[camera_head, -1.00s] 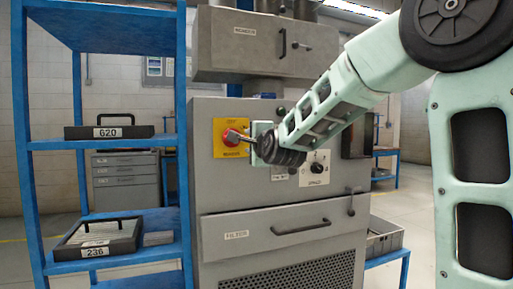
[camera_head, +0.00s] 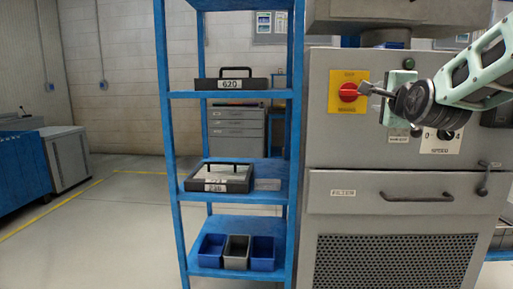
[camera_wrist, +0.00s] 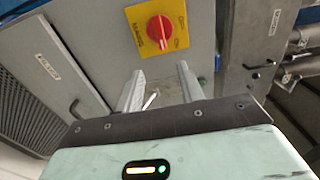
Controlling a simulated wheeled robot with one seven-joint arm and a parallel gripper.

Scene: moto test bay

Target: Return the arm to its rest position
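My arm reaches in from the right in the head view. My gripper (camera_head: 364,88) is at the front of the grey machine (camera_head: 345,150), close to the red rotary switch (camera_head: 347,93) on its yellow plate. In the wrist view my gripper (camera_wrist: 160,72) has its two fingers apart, with nothing held between them. The red switch (camera_wrist: 159,29) lies beyond the fingertips, apart from them in that view. A thin pale bar shows between the fingers; I cannot tell what it is.
A blue shelf rack (camera_head: 298,140) stands left of the machine, with case 620 (camera_head: 245,84), case 236 (camera_head: 230,187) and small bins (camera_head: 236,251). The machine has a filter drawer handle (camera_head: 418,197) and a lever (camera_head: 483,180). The floor at left (camera_head: 110,225) is open.

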